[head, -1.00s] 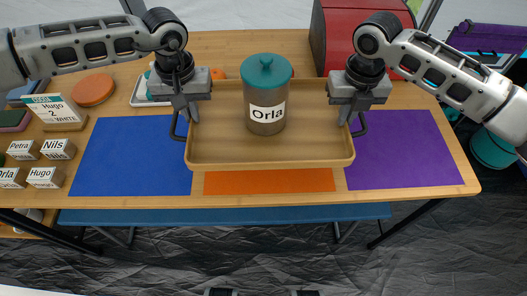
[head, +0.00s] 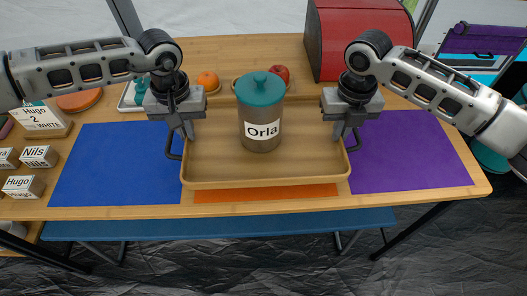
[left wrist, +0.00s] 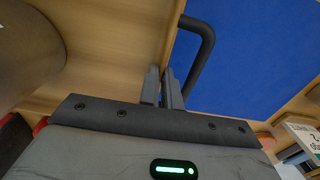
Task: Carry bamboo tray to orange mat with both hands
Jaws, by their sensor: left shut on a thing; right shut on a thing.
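The bamboo tray (head: 215,172) is between my two arms in the head view, over the orange mat (head: 265,193). Only a front strip of the mat shows; the tray hides the rest. A jar labelled Orla (head: 261,110), with a teal lid, stands upright on the tray. My right gripper (head: 339,135) is shut on the right handle (head: 355,138). Whether the tray touches the mat is unclear.
A blue mat (head: 115,165) lies left of the tray and a purple mat (head: 412,150) right. Behind are an orange fruit (head: 208,81), a red apple (head: 279,75) and a red bread box (head: 350,35). Name blocks (head: 39,156) stand at the left edge.

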